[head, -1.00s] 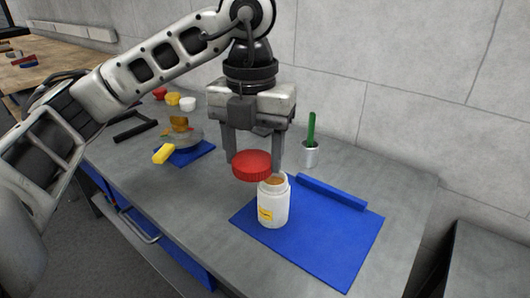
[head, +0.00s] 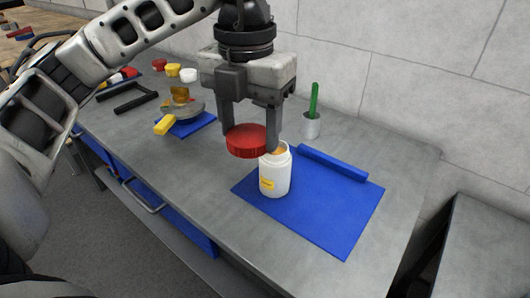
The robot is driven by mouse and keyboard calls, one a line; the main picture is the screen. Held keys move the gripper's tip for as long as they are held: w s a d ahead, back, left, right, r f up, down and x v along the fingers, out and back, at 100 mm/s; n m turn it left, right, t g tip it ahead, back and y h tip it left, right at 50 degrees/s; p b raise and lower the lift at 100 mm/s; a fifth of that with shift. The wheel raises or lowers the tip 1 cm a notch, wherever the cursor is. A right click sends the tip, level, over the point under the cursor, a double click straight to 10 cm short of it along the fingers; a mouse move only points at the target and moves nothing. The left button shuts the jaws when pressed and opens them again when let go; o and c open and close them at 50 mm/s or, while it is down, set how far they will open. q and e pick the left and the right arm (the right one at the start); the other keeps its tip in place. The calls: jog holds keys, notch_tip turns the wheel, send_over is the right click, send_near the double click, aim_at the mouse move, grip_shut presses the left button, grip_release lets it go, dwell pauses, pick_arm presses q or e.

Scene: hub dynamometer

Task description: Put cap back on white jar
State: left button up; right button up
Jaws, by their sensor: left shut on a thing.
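The white jar (head: 275,177) stands upright and open on a blue mat (head: 331,220), with a yellow label and something tan inside its mouth. The red cap (head: 246,141) is held roughly level by my left gripper (head: 252,126), which is shut on it. The cap is above and to the left of the jar's mouth in the head view and hides part of the jar's left rim. I cannot tell whether the cap touches the jar. My right gripper is not in view.
A blue bar (head: 333,162) lies along the mat's back edge. Behind it stands a metal cup (head: 311,127) with a green-handled tool. At left are a smaller blue mat with a round device, a yellow block (head: 165,125) and several small caps. The grey bench front is clear.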

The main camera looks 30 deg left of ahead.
aim_at(275, 169)
pick_arm(q)
jog(key=shift+w+d+f+m, duration=0.2)
jog(key=shift+f+m, duration=0.25)
jog(key=shift+m, duration=0.55)
notch_tip(275, 169, down, 15)
jog(key=w+d+m, duration=0.1)
jog(key=m, duration=1.6)
jog(key=w+d+m, duration=0.1)
jog(key=m, duration=1.6)
jog(key=shift+w+m, duration=0.3)
